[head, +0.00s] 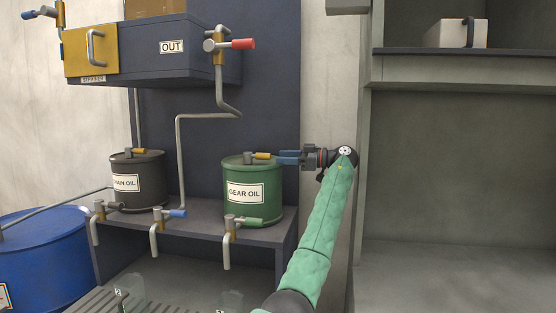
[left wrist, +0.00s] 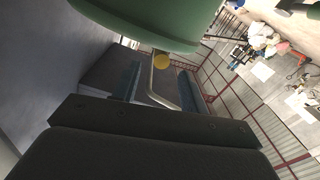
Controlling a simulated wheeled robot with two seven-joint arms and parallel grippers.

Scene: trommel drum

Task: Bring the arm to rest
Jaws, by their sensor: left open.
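My left gripper (head: 288,157) is at the end of my green-sleeved arm, level with the top of the green GEAR OIL drum (head: 252,192). Its blue fingers point left, toward the yellow-ended handle (head: 262,155) on the drum's lid. In the left wrist view the two fingers (left wrist: 160,90) stand apart. The drum (left wrist: 140,22) fills the top of that view, with a round yellow end (left wrist: 161,62) below its rim and a bent grey pipe (left wrist: 158,85) seen between the fingers. Nothing is clearly held. My right gripper is in neither view.
A dark CHAIN OIL drum (head: 137,182) stands left on the same shelf (head: 205,214), with several taps along its front. Above is a dark OUT box (head: 165,55) with a red-handled valve (head: 240,44). A blue barrel (head: 45,260) stands lower left. Grey shelving (head: 450,70) is at right.

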